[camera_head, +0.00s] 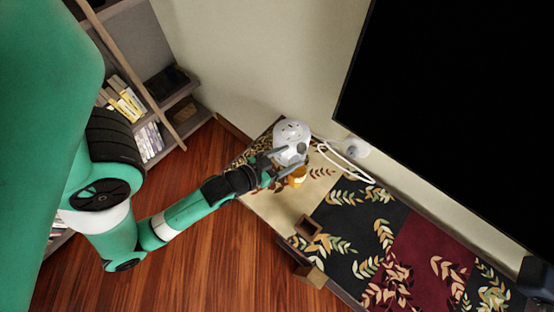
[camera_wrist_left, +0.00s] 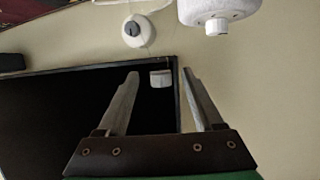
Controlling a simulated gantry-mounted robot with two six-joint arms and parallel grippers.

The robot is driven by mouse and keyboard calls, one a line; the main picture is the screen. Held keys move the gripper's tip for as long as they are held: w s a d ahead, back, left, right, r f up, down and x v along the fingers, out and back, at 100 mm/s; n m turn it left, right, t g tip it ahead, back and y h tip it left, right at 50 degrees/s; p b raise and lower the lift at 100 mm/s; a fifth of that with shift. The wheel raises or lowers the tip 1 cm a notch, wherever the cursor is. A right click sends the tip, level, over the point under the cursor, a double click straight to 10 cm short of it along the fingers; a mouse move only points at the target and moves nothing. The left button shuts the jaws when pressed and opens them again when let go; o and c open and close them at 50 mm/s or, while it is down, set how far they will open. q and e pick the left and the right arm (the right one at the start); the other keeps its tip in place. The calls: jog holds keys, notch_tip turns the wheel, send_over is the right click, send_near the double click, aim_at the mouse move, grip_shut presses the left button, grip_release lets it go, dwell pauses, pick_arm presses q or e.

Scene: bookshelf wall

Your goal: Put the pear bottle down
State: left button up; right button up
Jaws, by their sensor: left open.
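A small orange-yellow object (camera_head: 298,176), perhaps the pear bottle, is beside my left gripper (camera_head: 288,160) on the patterned cabinet top. It is partly hidden by the gripper, so I cannot make out its full shape. My left gripper is open, with its fingers close to a white rounded appliance (camera_head: 291,132). In the left wrist view the two fingers (camera_wrist_left: 158,82) are spread apart, with nothing clearly held between them. A small pale object (camera_wrist_left: 161,78) shows beyond them in front of the black screen. My right gripper is not in view.
The patterned cabinet top (camera_head: 320,190) runs along the wall below a large black screen (camera_head: 460,100). A white cable (camera_head: 345,163) and a round white device (camera_head: 357,147) lie near the wall. A brown open box (camera_head: 308,227) is at the front edge. Shelves (camera_head: 150,105) stand left.

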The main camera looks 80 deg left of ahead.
pick_arm(q)
jog(key=v, duration=0.6)
jog(key=shift+s, duration=0.2)
